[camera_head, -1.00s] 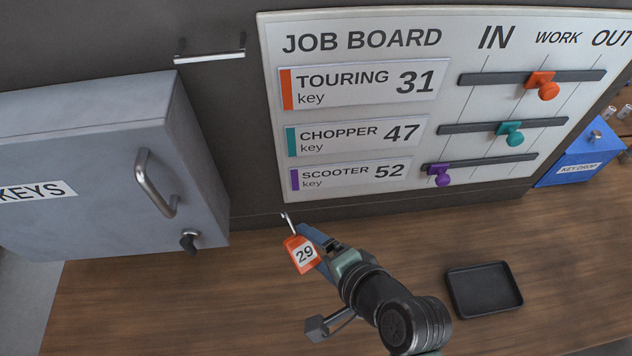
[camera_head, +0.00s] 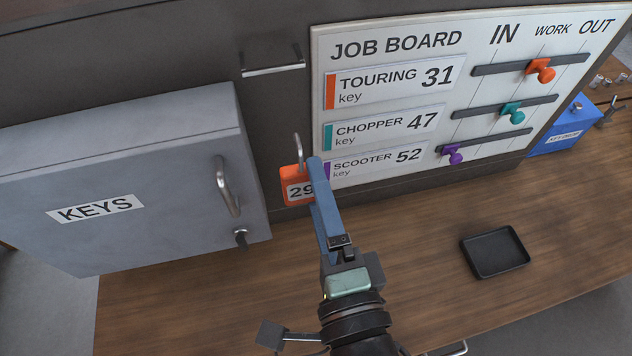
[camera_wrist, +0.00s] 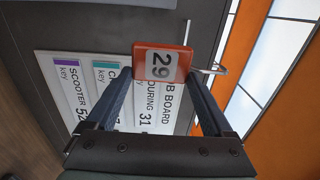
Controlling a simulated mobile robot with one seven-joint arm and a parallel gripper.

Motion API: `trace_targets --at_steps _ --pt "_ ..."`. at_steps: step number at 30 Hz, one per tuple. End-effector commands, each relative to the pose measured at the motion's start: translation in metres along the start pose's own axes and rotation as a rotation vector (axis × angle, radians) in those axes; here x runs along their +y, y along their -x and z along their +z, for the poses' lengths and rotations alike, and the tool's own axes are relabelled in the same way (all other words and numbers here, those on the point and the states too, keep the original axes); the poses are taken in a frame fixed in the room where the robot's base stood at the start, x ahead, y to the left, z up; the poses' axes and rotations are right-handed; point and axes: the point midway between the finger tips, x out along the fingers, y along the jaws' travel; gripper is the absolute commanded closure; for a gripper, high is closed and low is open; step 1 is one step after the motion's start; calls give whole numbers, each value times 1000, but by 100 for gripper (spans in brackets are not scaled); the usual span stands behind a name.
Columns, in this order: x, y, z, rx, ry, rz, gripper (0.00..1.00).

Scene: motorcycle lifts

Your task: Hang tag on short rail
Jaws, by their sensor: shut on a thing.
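The orange tag (camera_head: 294,187) numbered 29 has a metal hook standing up from its top. My gripper (camera_head: 313,178) is shut on the tag and holds it up in front of the wall, left of the job board's lower corner. The tag also shows between the fingers in the wrist view (camera_wrist: 162,62), its number sideways. The short rail (camera_head: 273,70) is a thin metal bar on the dark wall, above and left of the tag in the head view. In the wrist view a metal bar (camera_wrist: 209,70) shows just right of the tag. The hook is apart from the rail.
The grey KEYS cabinet (camera_head: 130,170) with its protruding handle (camera_head: 228,187) stands close to the left. The job board (camera_head: 395,55) with sliding knobs is at right. A black tray (camera_head: 495,251) lies on the wooden bench; a blue key drop box (camera_head: 565,130) stands farther right.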

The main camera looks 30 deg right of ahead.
Motion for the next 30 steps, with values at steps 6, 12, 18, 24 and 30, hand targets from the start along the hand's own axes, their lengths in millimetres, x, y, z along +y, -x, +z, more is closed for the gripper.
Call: trace_targets --at_steps 6,12,18,24,30 --pt "2 -17 0 -1 -2 -5 63" --pt "3 -33 0 -1 0 -5 63" --pt "3 -49 0 0 -2 -5 63" --pt "3 -64 0 0 0 -5 63" --pt "4 -74 0 2 -1 -3 63"
